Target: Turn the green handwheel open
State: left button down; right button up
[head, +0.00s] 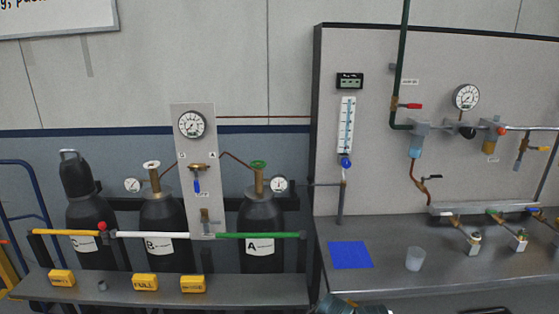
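The green handwheel (258,164) sits on top of the brass valve (259,181) of the dark gas cylinder labelled A (262,215). A round gauge (279,184) is on the right of this valve, and a thin copper line runs from it up left to the panel. I cannot tell from this view how far the handwheel is turned. Neither of my grippers is in view, and nothing is seen touching the handwheel.
Cylinder B (160,214) with a white handwheel (151,164) stands to the left. A narrow gauge panel (192,142) stands between them. A green rail (258,235) crosses in front of cylinder A. Yellow tags (145,283) lie on the front shelf. A workbench (390,245) is at right.

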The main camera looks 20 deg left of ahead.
aim_at(257, 165)
jog(key=j+u, duration=0.1)
jog(key=u, duration=0.3)
jog(key=i+j+u, duration=0.1)
jog(key=u, duration=0.75)
jog(key=i+j+u, duration=0.1)
jog(key=u, duration=0.35)
jog(key=i+l, duration=0.05)
